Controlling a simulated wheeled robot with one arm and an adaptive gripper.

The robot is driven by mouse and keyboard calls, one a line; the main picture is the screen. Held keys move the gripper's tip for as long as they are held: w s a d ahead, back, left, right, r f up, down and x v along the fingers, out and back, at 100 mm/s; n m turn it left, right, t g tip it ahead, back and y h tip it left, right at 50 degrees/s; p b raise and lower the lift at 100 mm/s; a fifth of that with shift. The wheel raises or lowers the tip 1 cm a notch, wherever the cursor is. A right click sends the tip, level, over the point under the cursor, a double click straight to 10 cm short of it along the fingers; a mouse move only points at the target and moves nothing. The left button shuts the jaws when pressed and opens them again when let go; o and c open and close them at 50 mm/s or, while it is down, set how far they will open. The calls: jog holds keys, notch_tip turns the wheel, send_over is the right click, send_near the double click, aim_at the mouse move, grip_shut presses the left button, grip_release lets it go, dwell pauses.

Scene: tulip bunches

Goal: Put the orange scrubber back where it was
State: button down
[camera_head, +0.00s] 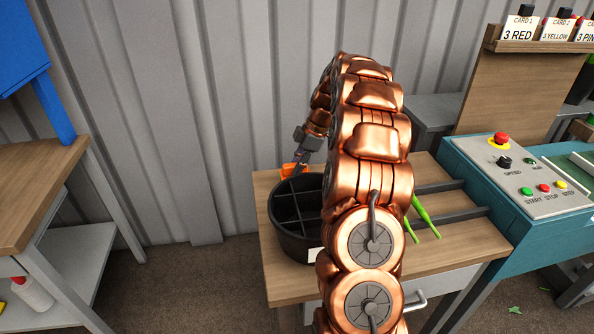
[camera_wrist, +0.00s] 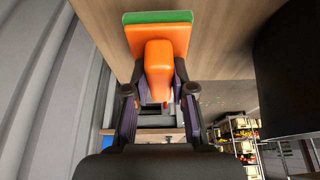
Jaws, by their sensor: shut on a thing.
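The orange scrubber (camera_wrist: 158,50) is held between the fingers of my gripper (camera_wrist: 159,85) in the wrist view. It has an orange handle and block with a green pad at its far side. In the head view the scrubber (camera_head: 293,170) shows as a small orange patch behind the black bucket's rim, below my gripper (camera_head: 301,160). My gripper is shut on it. Whether the scrubber touches the wooden table (camera_head: 285,290) cannot be told. My arm hides part of the table.
A black divided bucket (camera_head: 290,240) stands on the table, close in front of the scrubber. Green stems (camera_head: 424,215) lie to the right of my arm. A teal control panel (camera_head: 515,175) with buttons is further right. A corrugated wall (camera_head: 200,100) rises behind.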

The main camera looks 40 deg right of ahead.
jog(key=shift+f, duration=1.05)
jog(key=shift+f, duration=0.1)
jog(key=c, duration=1)
grip_release()
jog(key=b+v, duration=0.1)
jog(key=v, duration=1.1)
jog(key=shift+a, duration=0.1)
